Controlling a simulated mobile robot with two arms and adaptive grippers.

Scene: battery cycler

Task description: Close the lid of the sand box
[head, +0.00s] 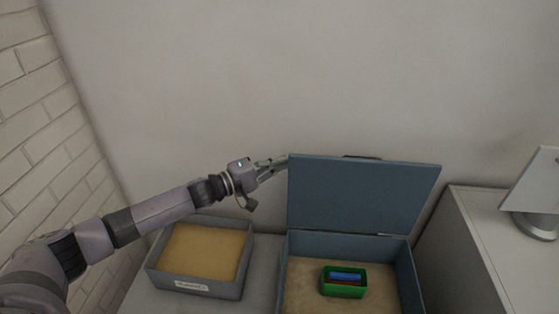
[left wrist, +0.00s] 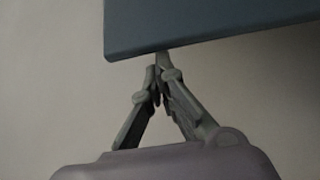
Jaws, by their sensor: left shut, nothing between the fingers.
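The sand box (head: 283,270) is a blue-grey box with sand on its floor, standing on a light surface at the lower right of centre in the head view. Its lid (head: 362,196) is open and stands upright at the back. My left gripper (head: 284,160) is shut and empty at the lid's upper left corner, its tips partly behind the lid's edge. In the left wrist view the shut fingers (left wrist: 160,66) point up at the lid's lower edge in the picture (left wrist: 200,25). I cannot tell whether they touch it. My right gripper is not in view.
A green container (head: 344,291) with blue and red items sits inside the box. A grey tray (head: 196,287) filled with sand-coloured material stands to the left. A grey cabinet (head: 470,250) with a white stand stands close on the right. The wall is behind.

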